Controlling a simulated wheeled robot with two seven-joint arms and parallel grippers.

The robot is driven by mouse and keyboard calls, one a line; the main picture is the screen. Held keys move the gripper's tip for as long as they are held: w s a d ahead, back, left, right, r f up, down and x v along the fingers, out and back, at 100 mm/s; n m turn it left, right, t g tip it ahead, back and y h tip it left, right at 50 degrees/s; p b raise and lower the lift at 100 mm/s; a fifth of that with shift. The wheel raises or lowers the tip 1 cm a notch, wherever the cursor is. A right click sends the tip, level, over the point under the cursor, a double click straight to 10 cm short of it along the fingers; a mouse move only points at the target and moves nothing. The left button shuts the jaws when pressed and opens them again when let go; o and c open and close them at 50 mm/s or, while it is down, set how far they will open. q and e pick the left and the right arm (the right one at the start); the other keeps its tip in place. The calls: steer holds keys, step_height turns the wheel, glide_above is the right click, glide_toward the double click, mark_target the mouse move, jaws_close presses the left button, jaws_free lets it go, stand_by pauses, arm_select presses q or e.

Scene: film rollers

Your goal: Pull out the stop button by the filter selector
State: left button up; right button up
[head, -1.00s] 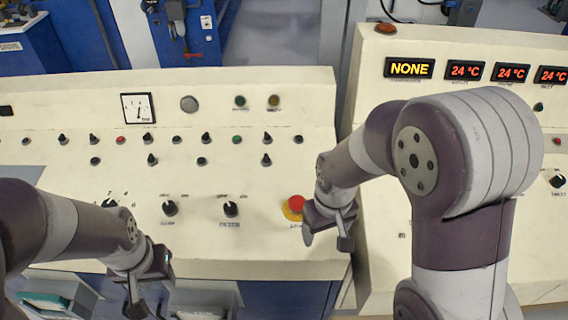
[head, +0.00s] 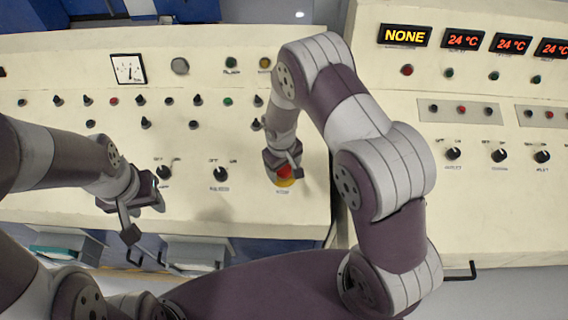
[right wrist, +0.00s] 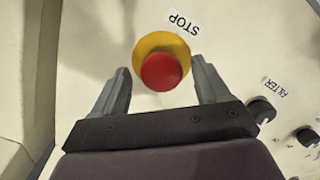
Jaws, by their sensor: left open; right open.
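The stop button is a red mushroom head on a yellow base; in the head view the stop button (head: 284,174) shows at the right end of the left console, partly covered by my right gripper (head: 283,163). In the right wrist view the stop button (right wrist: 161,72) lies between and just beyond the two spread fingers of my right gripper (right wrist: 160,90), with the STOP label beside it. My right gripper is open and empty. The filter selector (head: 220,174) is a black knob left of the button; it also shows in the right wrist view (right wrist: 261,110). My left gripper (head: 140,215) is open at the console's front edge.
Another black selector knob (head: 163,172) sits left of the filter selector. Rows of small knobs and lamps and a gauge (head: 128,69) are further back. The right console (head: 470,200) with displays stands beside a narrow gap.

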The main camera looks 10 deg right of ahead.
steer(key=shift+s, duration=0.15)
jaws_close()
steer(key=shift+r+p, duration=0.35)
steer(key=shift+r, duration=0.4)
steer(key=shift+c, duration=2)
jaws_free()
steer(key=shift+a, duration=0.1)
steer(key=o, duration=0.4)
